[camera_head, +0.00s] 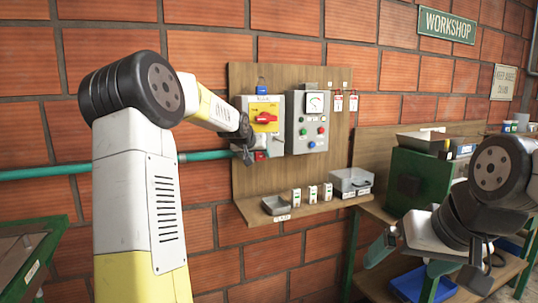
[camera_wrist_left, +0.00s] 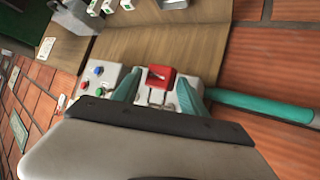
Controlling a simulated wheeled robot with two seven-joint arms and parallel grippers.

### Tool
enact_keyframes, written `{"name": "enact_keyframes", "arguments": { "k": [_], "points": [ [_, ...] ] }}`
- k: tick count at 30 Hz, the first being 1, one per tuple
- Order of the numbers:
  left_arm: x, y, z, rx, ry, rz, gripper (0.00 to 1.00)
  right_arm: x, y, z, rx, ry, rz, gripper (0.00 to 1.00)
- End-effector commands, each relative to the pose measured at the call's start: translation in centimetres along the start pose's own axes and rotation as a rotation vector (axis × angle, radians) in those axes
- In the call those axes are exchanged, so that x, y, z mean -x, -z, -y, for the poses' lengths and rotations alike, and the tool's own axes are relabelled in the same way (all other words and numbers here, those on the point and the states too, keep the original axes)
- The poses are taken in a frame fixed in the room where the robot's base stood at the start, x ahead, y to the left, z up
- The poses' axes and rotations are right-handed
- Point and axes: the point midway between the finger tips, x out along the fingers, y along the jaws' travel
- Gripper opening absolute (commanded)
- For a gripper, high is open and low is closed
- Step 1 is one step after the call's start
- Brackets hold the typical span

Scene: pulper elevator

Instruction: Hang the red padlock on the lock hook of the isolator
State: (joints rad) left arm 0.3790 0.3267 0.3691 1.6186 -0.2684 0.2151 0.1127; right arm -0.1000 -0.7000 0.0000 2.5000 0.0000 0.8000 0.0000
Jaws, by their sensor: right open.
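The red padlock (camera_head: 260,156) is at the lower edge of the grey isolator (camera_head: 269,140), which has a yellow plate and red handle (camera_head: 265,117). In the left wrist view the padlock (camera_wrist_left: 160,76) shows its red body with the metal shackle (camera_wrist_left: 157,97) towards the isolator. Whether the shackle is around the lock hook I cannot tell. My left gripper (camera_wrist_left: 160,92) has its teal fingers spread on either side of the padlock, with gaps showing. My right gripper (camera_head: 408,262) is open at the lower right, far from the isolator.
A grey control box (camera_head: 310,122) with a gauge and buttons is right beside the isolator. The wooden shelf (camera_head: 300,210) below carries a small tray, several small white items and a grey bin (camera_head: 350,180). A teal pipe (camera_head: 205,155) runs along the brick wall at left.

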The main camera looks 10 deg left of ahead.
Motion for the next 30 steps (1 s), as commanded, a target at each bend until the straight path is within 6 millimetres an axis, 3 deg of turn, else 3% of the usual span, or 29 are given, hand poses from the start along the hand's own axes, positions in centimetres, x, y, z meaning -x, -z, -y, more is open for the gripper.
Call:
{"name": "enact_keyframes", "arguments": {
  "k": [2, 13, 24, 30],
  "points": [
    [0.0, 0.0, 0.0, 0.000, 0.000, 0.000, 0.68, 0.0, 0.0, 0.0, 0.000, 0.000, 0.000, 0.98],
    [0.4, 0.0, 0.1, 0.001, 0.001, 0.000, 0.68, 0.0, 0.0, 0.0, 0.000, 0.000, 0.000, 0.98],
    [6.3, 0.0, 0.2, 0.001, 0.004, -0.001, 0.68, 0.0, 0.0, 0.0, 0.000, 0.000, 0.000, 0.98],
    [8.3, -0.5, -0.6, -0.011, 0.001, 0.012, 0.68, 0.0, 0.0, 0.0, 0.000, 0.000, 0.000, 0.98]
  ]
}}
